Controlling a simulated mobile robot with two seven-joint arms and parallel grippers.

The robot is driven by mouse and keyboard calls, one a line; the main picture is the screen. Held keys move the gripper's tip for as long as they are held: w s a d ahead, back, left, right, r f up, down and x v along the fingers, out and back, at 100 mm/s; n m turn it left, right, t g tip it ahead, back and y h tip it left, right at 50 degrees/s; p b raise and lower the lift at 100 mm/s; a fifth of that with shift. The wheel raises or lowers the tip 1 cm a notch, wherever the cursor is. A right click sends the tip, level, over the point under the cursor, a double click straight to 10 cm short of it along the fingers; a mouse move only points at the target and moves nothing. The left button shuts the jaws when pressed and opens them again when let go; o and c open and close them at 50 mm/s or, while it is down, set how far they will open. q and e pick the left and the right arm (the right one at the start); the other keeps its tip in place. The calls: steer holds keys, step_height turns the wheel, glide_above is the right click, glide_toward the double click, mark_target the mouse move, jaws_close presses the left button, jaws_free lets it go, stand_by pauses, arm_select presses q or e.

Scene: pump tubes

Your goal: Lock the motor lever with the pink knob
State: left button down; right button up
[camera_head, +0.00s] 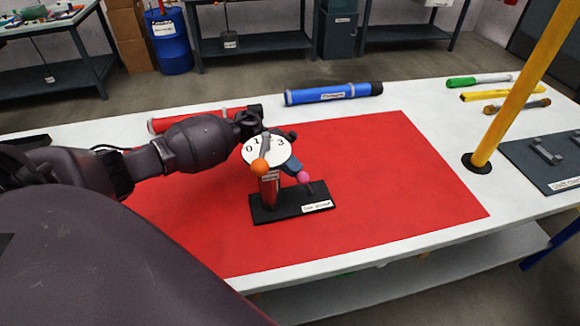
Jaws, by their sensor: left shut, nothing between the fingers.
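The pink knob (303,177) sits at the lower right end of a blue lever (291,164) on the motor stand. The stand has a black base (268,213) with a label and a red post (270,192). A white dial (262,150) with numbers tops it, and an orange knob (260,167) sits at its front edge. My left gripper (262,124) is just behind the dial's upper edge, shut and empty. Its fingertips are small and partly hard to make out; I cannot tell whether they touch the dial. My right gripper is not in view.
The stand is on a red mat (400,190) on a white table (330,262). A blue tube (333,93) and a red tube (190,119) lie behind. A yellow post (520,85) rises at right, near several tools. The mat right of the stand is clear.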

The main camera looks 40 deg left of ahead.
arm_select(q)
steer(key=shift+w+d+r+n+y, duration=0.3)
steer(key=shift+w+r+n+y, duration=0.1)
steer(key=shift+w+n+y, duration=0.1)
steer(key=shift+w+d+r+n+g+y+p, duration=0.25)
steer(key=shift+w+d+n+g+y+p, duration=0.3)
steer(key=shift+n, duration=0.25)
steer(key=shift+w+d+f+n+g+y, duration=0.1)
steer(key=shift+w+d+n+g+y, duration=0.5)
steer(key=shift+w+n+y, duration=0.2)
steer(key=shift+w+d+f, duration=0.1)
steer(key=shift+w+d, duration=0.15)
steer(key=shift+w, duration=0.05)
steer(key=shift+r, duration=0.2)
steer(key=shift+r, duration=0.7)
